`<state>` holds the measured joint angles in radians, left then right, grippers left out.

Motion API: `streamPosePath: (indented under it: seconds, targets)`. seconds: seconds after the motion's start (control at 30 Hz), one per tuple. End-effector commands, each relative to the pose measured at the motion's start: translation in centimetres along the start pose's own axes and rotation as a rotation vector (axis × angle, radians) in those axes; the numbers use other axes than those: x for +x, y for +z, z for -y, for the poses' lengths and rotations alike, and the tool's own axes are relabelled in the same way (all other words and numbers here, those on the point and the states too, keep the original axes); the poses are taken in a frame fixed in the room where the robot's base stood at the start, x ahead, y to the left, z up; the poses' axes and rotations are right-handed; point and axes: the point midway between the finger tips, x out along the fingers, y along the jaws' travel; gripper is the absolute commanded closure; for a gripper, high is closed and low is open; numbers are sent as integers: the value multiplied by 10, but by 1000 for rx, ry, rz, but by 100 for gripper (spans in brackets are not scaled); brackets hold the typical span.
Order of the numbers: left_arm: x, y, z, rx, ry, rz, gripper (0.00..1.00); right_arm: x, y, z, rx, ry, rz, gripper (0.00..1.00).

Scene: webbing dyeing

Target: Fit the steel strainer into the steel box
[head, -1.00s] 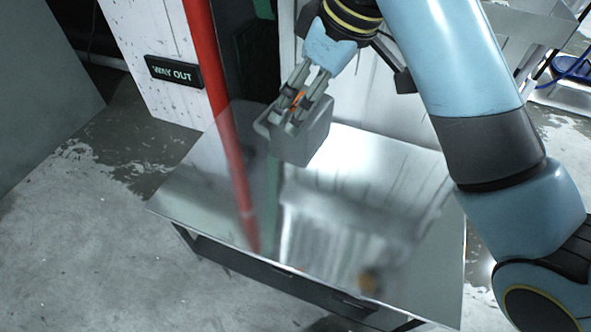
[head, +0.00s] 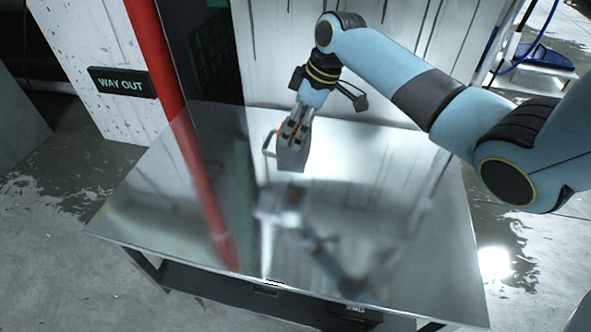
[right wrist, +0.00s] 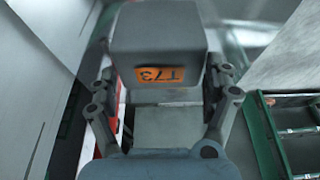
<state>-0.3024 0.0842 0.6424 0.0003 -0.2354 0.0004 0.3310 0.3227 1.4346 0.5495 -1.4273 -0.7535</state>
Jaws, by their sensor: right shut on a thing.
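My right gripper (head: 296,134) is shut on a small grey boxy vessel (head: 292,158) with a loop handle on its left side. It holds the vessel over the shiny table, with its reflection showing below. In the right wrist view, the vessel (right wrist: 158,35) fills the top middle and bears an orange label reading T73. I cannot tell whether it is the strainer or the box, and its inside is hidden. No second vessel shows in either view. My left gripper is not in view.
The steel tabletop (head: 380,215) is otherwise clear and strongly mirrors the surroundings. A red pipe (head: 165,60) and a white panel with a WAY OUT sign (head: 122,82) stand behind it at the left. A green-framed rack (right wrist: 262,130) shows at the right wrist view's right.

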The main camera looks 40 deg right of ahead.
Motion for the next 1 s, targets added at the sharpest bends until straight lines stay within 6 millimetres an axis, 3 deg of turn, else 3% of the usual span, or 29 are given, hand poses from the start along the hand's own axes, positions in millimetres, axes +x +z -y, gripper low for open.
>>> streamPosePath:
  seconds: [0.1,0.3,0.43,0.67,1.0]
  targets:
    - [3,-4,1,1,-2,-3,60,16,12,29,-1,-3,1,74]
    - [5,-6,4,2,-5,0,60,26,21,52,1,0,-1,74]
    - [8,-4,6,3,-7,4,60,33,24,55,1,0,0,74]
    - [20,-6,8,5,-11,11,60,66,37,55,2,-1,2,74]
    - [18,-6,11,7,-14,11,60,67,36,54,1,0,1,74]
